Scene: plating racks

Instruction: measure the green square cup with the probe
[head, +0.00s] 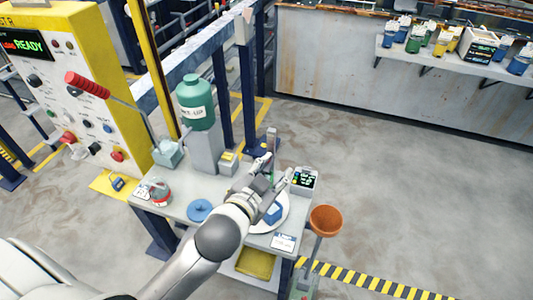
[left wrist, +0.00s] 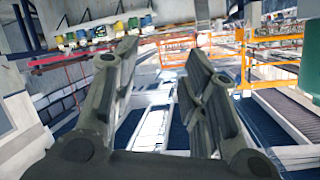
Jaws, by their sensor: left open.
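My left gripper (head: 274,166) is open and empty above the small table in the head view. Its two fingers stand apart in the left wrist view (left wrist: 157,70), with nothing between them. Green cups, one of them here (head: 415,40), stand on the wall shelf at the upper right; I cannot tell which is the square one. A meter with a lit display (head: 304,178) stands on the table just right of the gripper. A slim upright piece (head: 271,137) stands behind the gripper; I cannot tell whether it is the probe. My right gripper is not in view.
A blue block (head: 273,213) sits on a round white plate (head: 257,226), partly hidden by my arm. The table also holds a green bottle (head: 195,104) and a blue ring (head: 200,210). Open floor lies towards the shelf (head: 470,68).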

